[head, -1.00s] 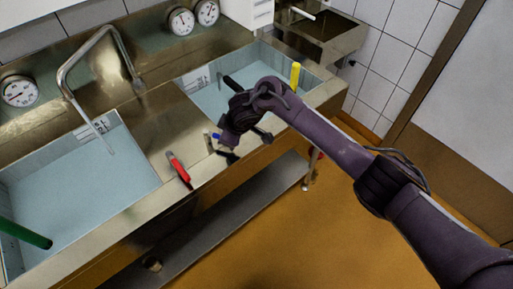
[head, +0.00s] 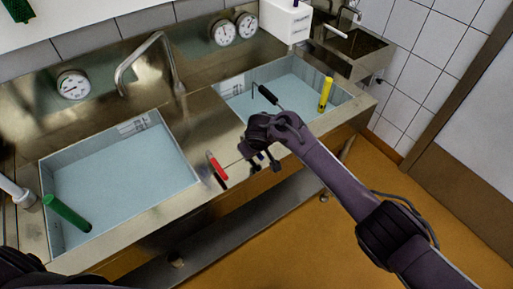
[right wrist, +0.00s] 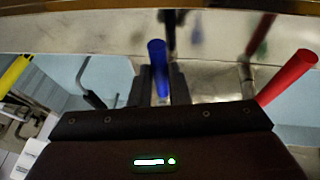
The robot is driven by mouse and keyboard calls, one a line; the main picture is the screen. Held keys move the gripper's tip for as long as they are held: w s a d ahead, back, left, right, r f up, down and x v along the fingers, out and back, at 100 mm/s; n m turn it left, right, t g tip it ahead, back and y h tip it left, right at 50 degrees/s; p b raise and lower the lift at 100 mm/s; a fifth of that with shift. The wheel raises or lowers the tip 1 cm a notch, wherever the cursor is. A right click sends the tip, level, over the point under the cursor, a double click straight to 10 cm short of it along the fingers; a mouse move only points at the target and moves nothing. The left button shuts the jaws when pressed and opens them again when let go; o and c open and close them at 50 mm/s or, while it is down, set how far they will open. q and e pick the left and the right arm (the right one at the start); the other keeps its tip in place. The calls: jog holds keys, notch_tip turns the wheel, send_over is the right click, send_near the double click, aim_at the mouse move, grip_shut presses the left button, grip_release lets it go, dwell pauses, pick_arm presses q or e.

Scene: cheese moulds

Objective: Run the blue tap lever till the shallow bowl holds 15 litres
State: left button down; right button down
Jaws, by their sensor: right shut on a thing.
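The blue lever (right wrist: 158,62) stands between the fingers of my right gripper (right wrist: 160,85) in the right wrist view. My right gripper is shut on it. In the head view my right gripper (head: 262,163) is at the front edge of the metal counter, and its own wrist mostly hides the lever. Two sunken basins hold pale blue water: a left basin (head: 62,150) and a right basin (head: 348,94). I cannot tell which one is the shallow bowl. The wall labels are too small to read. My left gripper is out of view.
A red lever (head: 217,167) is left of my right gripper. A bent spout (head: 150,50) and round gauges (head: 73,84) are behind. Open floor (head: 350,220) lies in front.

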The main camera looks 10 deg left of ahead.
jog(key=c, duration=1.4)
grip_release()
jog(key=shift+a, duration=0.1)
jog(key=shift+o, duration=0.2)
jog(key=v, duration=0.7)
jog(key=shift+s+r, duration=0.2)
jog(key=shift+r, duration=0.15)
